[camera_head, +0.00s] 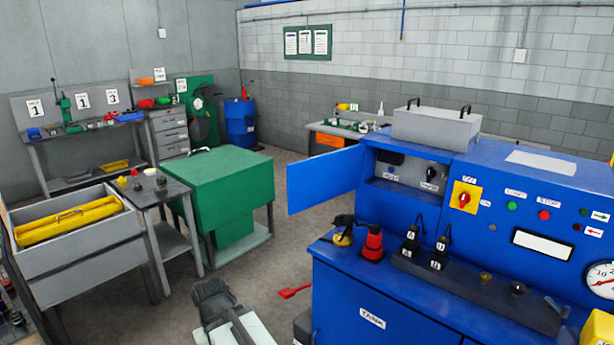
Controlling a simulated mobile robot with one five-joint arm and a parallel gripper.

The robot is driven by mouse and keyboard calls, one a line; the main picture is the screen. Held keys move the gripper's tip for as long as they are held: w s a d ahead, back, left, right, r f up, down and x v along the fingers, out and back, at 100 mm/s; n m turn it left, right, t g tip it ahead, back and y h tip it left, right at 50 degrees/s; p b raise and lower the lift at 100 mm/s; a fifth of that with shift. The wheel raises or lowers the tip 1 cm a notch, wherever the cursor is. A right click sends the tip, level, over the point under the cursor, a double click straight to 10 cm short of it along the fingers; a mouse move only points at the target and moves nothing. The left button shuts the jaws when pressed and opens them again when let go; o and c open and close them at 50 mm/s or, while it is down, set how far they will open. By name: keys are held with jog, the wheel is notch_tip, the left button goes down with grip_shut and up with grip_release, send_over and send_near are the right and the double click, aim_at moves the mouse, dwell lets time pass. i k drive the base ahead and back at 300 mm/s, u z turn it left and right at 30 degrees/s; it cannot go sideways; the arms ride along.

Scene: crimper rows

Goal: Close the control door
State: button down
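The blue control door (325,181) stands open. It swings out to the left from the left side of the blue control cabinet (478,178). The open compartment (408,170) beside it shows dark switches and small labels inside. My gripper (210,291) is low in the bottom middle of the view, above the floor, in front of and below the door and well apart from it. It is dark, and its fingers are not clear enough to tell whether they are open or shut. Nothing is visibly held in it.
A blue bench (390,306) with a red and black tool (373,243) juts out below the door. A green-covered table (222,180) stands left of the door. A red object (293,292) lies on the floor. Bare floor (270,265) lies between table and bench.

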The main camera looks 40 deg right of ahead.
aim_at(313, 182)
jog(key=u, duration=1.15)
jog(key=i, duration=3.45)
jog(key=z, duration=4.25)
jog(key=i, duration=1.05)
jog(key=u, duration=0.05)
